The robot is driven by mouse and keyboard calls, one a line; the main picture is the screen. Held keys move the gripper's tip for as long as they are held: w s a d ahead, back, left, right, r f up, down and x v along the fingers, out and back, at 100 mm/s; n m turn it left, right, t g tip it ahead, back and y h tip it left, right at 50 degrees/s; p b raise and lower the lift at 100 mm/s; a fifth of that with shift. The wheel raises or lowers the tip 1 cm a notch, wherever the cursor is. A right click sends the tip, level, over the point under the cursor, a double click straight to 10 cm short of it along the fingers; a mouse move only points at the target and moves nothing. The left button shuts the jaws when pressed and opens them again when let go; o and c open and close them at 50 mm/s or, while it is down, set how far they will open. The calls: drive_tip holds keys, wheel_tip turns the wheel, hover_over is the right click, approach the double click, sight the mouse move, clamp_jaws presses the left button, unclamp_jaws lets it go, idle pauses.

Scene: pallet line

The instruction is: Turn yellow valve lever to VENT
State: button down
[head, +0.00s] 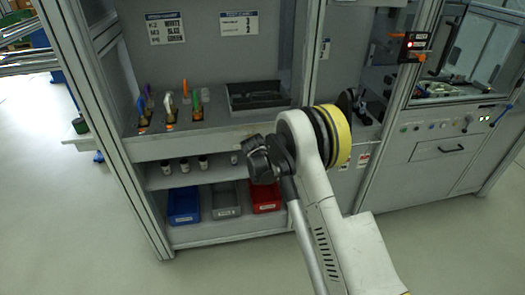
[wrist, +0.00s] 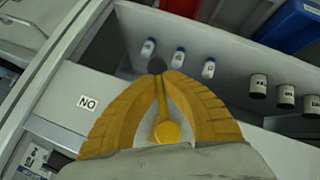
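My gripper (wrist: 158,76) shows in the wrist view as two thick yellow-orange fingers that come together at their tips. A small dark round thing sits at the tips; I cannot tell whether it is held or part of the gripper. A bright yellow piece (wrist: 167,131) with a thin stem shows between the fingers; I cannot tell whether it is the lever or a gripper part. I cannot clearly make out the yellow valve lever or a VENT mark in either view. In the head view my arm covers part of the bench front and hides the fingers.
A white label reading "NO" (wrist: 87,103) is left of the fingers. White bottles (wrist: 179,57) and dark cans (wrist: 258,86) stand on a shelf. Coloured handles (head: 169,104) stand on the bench, left of a black tray (head: 257,96). Blue (head: 184,205), grey and red bins sit below.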

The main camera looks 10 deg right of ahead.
drive_tip(key=shift+s+a+f+m+y+b, duration=0.1)
drive_tip(key=shift+a+f+m+y, duration=0.1)
drive_tip(key=shift+a+m+y, duration=0.4)
drive_tip(key=shift+a+f+m+y+b, duration=0.15)
drive_tip(key=shift+a+y, duration=0.1)
drive_tip(key=shift+y, duration=0.6)
drive_tip(key=shift+s+a+f+m+y+b, duration=0.1)
drive_tip(key=shift+a+f+m+y, duration=0.1)
drive_tip(key=shift+a+m+y, duration=0.4)
drive_tip(key=shift+n, duration=0.25)
drive_tip(key=c, duration=1.5)
unclamp_jaws()
drive_tip(key=shift+w, duration=0.15)
drive_tip(key=shift+c, duration=0.2)
drive_tip(key=shift+r, duration=0.1)
drive_tip(key=v, duration=1.2)
drive_tip(key=shift+d, duration=0.25)
